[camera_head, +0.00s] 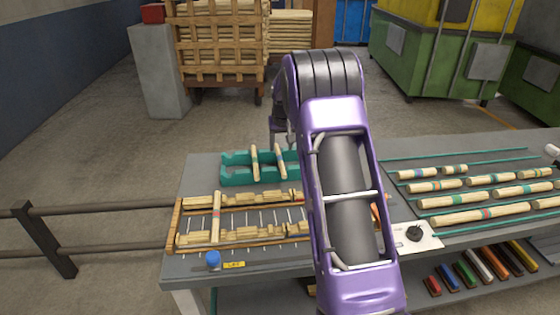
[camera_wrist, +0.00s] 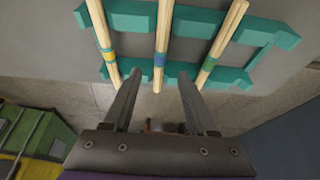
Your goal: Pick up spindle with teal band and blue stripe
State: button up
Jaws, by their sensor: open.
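Three pale wooden spindles lie across a teal rack (camera_wrist: 250,28) in the wrist view. The middle spindle (camera_wrist: 164,25) has a blue band, perhaps with teal beside it.
Several banded spindles (camera_head: 487,213) lie in rows at the right of the table, beside a black knob (camera_head: 414,233). A railing (camera_head: 110,208) runs at the left.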

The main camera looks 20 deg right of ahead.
aim_at(280, 158)
jog(key=shift+x, duration=2.8)
jog(key=shift+s, duration=0.2)
grip_shut()
